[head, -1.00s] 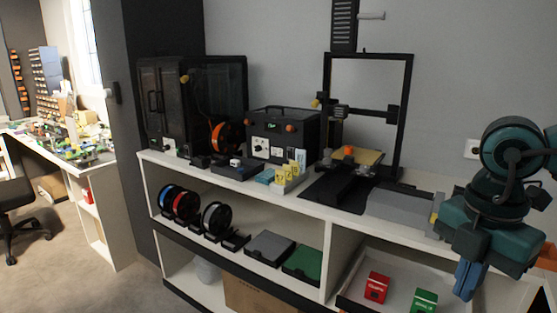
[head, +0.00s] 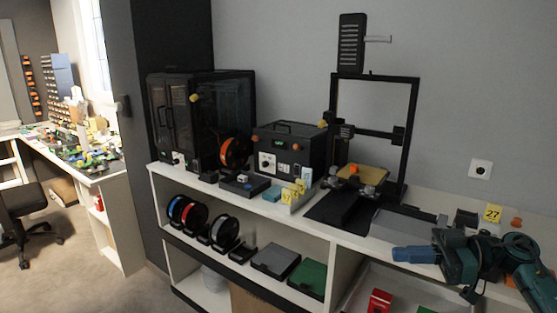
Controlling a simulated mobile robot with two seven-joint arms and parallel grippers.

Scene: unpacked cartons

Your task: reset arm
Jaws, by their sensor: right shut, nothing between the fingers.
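My right gripper (head: 398,254) is at the lower right of the head view, in front of the white shelf unit (head: 345,238). Its blue fingers are shut with nothing between them and point left. The teal wrist and arm behind it come in from the right edge and hide part of the shelf's right end. My left gripper is out of view.
Spools (head: 225,232) and a red box (head: 380,302) sit below.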

